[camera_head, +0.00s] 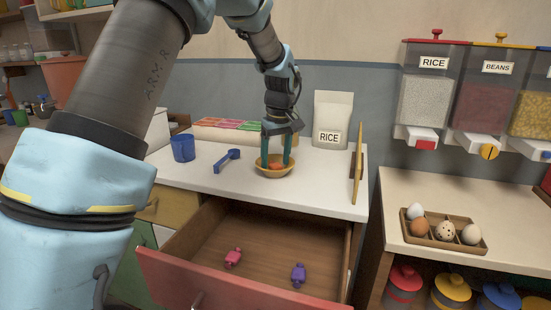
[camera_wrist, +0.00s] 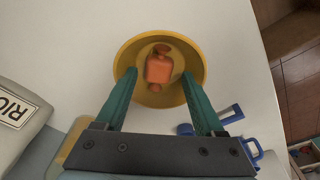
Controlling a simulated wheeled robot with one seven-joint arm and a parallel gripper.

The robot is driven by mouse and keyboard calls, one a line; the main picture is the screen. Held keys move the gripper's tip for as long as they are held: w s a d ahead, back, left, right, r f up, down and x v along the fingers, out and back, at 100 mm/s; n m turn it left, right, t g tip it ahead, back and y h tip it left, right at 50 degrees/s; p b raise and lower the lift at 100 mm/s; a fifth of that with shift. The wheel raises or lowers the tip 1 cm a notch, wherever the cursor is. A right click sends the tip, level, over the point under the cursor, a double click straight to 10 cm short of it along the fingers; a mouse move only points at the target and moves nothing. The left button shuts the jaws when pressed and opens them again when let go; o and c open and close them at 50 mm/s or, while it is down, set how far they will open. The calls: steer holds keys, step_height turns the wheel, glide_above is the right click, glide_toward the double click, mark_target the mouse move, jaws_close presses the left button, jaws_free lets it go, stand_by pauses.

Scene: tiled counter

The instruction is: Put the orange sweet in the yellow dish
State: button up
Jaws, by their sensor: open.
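The orange sweet (camera_wrist: 159,68) lies inside the yellow dish (camera_wrist: 123,62), seen from above in the wrist view. The dish (camera_head: 262,171) stands on the white counter in the head view. My gripper (camera_wrist: 158,88) is open, with its two green fingers apart on either side of the sweet and reaching down over the dish. In the head view my gripper (camera_head: 277,160) points down into the dish. The sweet is mostly hidden there by the fingers and rim. I cannot tell from the wrist view whether either finger touches the dish.
A blue scoop (camera_head: 228,160) and blue cup (camera_head: 183,148) are left of the dish. A rice bag (camera_head: 332,118) stands behind it, right. In front, an open drawer (camera_head: 205,270) holds a pink sweet (camera_head: 233,257) and a purple one (camera_head: 298,275). An egg tray (camera_head: 440,243) sits on the right counter.

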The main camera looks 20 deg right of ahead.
mark_target(275, 165)
stand_by(0.4)
step_height(275, 165, up, 7)
steer(key=p, duration=0.5)
steer(key=shift+r+p, duration=0.1)
steer(key=shift+p, duration=0.25)
steer(key=s+a+f, duration=0.1)
steer(key=s+a, duration=0.1)
steer(key=a, duration=1.8)
steer(key=s+a+f+m, duration=0.2)
steer(key=s+a+f, duration=0.1)
steer(key=s+a, duration=0.9)
steer(key=a, duration=0.2)
steer(key=shift+s+a, duration=0.15)
steer(key=shift+a, duration=0.15)
